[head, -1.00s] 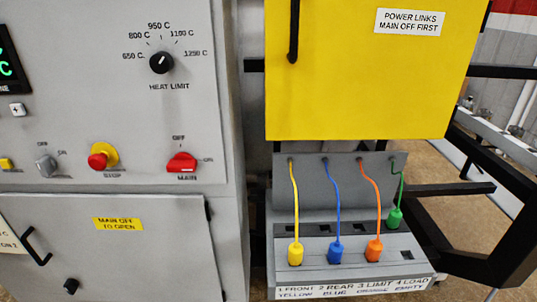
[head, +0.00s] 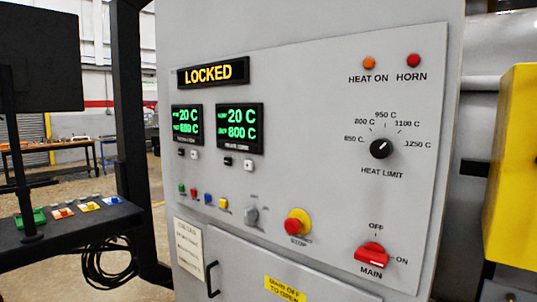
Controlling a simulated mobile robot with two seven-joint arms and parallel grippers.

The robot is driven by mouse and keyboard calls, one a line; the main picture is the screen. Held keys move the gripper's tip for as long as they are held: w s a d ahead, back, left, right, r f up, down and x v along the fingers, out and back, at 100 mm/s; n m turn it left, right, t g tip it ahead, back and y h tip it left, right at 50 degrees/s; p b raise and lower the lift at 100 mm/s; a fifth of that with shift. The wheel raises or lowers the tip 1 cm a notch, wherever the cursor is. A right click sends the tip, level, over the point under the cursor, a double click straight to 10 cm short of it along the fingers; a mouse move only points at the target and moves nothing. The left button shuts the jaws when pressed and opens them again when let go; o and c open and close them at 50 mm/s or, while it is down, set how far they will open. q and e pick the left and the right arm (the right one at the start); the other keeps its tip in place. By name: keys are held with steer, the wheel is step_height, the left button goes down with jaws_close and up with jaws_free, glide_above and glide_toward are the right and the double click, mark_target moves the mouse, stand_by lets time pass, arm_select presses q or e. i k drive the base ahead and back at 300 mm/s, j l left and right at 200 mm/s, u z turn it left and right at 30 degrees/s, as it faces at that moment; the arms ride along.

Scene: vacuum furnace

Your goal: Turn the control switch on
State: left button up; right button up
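A small grey rotary switch (head: 251,216) sits low in the middle of the furnace panel, with tiny blurred labels above it and to its right. Which label it points at is too small to tell. To its right is a red stop button (head: 296,224) on a yellow base. The red main switch (head: 372,255) is at the lower right, marked OFF above and ON at right; its handle looks turned roughly sideways. Neither of my grippers is in view.
A display (head: 213,73) reads LOCKED, above two green readouts (head: 240,128). The black heat limit knob (head: 381,149) is at upper right. A closed door (head: 240,262) lies below the panel. A dark table (head: 75,232) stands left and a yellow cover (head: 515,180) right.

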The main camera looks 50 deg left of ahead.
mark_target(251, 215)
steer(key=u, duration=1.85)
